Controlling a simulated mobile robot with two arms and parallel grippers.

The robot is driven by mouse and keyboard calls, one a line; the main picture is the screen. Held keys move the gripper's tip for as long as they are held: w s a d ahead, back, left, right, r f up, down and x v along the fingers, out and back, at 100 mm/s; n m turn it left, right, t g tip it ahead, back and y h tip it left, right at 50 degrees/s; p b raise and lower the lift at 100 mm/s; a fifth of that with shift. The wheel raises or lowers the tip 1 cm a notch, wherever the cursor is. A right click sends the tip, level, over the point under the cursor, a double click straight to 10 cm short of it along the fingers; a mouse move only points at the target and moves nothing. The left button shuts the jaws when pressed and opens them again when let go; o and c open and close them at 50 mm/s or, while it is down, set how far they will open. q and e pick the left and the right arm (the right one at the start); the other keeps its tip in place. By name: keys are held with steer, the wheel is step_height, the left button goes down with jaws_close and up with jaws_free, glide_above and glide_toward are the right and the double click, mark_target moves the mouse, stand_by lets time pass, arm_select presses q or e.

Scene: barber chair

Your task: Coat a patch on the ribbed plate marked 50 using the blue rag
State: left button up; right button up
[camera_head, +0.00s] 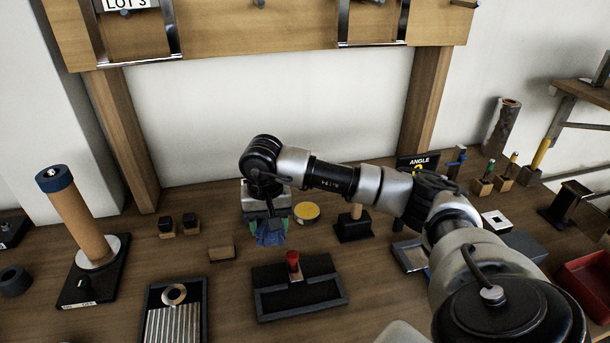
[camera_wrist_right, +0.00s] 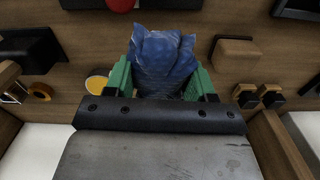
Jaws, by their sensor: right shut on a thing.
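The blue rag (camera_head: 270,239) is crumpled between the green fingers of my right gripper (camera_head: 269,229), near the middle of the bench. In the right wrist view the rag (camera_wrist_right: 164,62) fills the space between the two green fingers. It hangs over the bench; I cannot tell whether it touches the wood. A ribbed plate (camera_head: 174,325) lies in a dark frame at the bottom left of the head view, cut off by the edge, with a round ring at its top. I cannot read a 50 on it. My left gripper is not in view.
A round tin with yellow contents (camera_head: 306,211) stands right of the rag. A dark tray with a red knob (camera_head: 292,262) lies in front. A small wooden block (camera_head: 221,253) lies left of the rag. An upright brown roller (camera_head: 78,222) stands at the left.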

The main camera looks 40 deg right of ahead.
steer(key=w+d+r+m, duration=0.1)
steer(key=w+d+m, duration=0.15)
steer(key=d, duration=0.45)
steer(key=w+d+r+m, duration=0.1)
steer(key=d+m, duration=0.2)
steer(key=d, duration=0.4)
steer(key=b, duration=0.3)
glide_above(307, 210)
steer(key=shift+m, duration=0.25)
step_height(307, 210, down, 5)
steer(key=shift+r, duration=0.2)
steer(key=shift+f+b, duration=0.4)
steer(key=shift+f, duration=0.1)
steer(key=shift+f+b, duration=0.3)
steer(key=shift+f, duration=0.15)
stand_by(0.5)
steer(key=shift+r+p, duration=2.75)
steer(key=shift+r, duration=0.7)
